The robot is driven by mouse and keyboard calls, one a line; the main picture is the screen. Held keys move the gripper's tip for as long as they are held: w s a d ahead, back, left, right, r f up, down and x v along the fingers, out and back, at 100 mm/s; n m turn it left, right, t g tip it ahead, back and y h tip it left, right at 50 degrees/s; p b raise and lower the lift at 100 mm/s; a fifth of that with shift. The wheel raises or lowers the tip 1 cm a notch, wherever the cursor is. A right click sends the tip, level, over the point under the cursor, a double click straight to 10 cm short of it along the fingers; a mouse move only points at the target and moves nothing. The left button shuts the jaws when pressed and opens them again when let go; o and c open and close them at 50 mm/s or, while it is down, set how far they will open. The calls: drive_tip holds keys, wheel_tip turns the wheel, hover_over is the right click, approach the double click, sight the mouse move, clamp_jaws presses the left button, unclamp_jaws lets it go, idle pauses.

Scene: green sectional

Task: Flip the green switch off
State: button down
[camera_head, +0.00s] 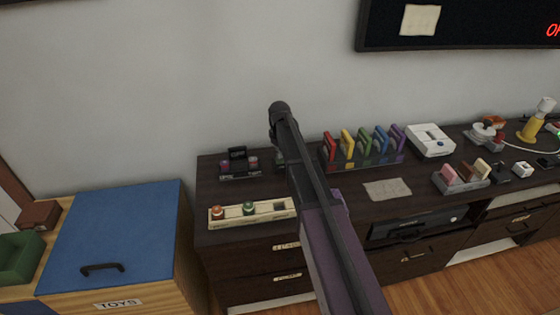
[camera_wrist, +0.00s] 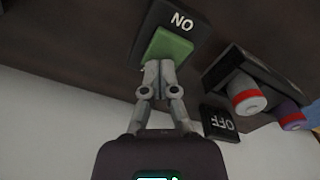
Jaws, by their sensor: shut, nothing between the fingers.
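The green switch (camera_wrist: 170,50) is a green rocker on a dark plate, with the letters ON upside down beside it in the wrist view. My gripper (camera_wrist: 158,68) is shut and empty. Its fingertips overlap the lower edge of the green rocker; I cannot tell whether they touch it. A small black piece marked OFF (camera_wrist: 220,124) lies to the right of the fingers. In the head view, my arm covers most of the switch area, and my gripper's fingertips cannot be made out.
A dark holder (camera_wrist: 232,78) with red-and-white and purple parts is right of the switch in the wrist view. In the head view, a tray with round knobs (camera_head: 285,208), a row of coloured upright pieces (camera_head: 364,143) and a white box (camera_head: 431,140) stand on the dark cabinet (camera_head: 330,197).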

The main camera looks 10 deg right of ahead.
drive_tip(key=shift+r, duration=0.15)
drive_tip(key=shift+r+p, duration=3.4)
drive_tip(key=shift+p, duration=0.15)
drive_tip(key=s+r+m+p, duration=0.2)
drive_tip(key=s+m, duration=0.1)
drive_tip(key=s, duration=1.1)
drive_tip(key=s+r+m+p, duration=0.2)
drive_tip(key=s+m, duration=0.1)
drive_tip(key=s, duration=1.2)
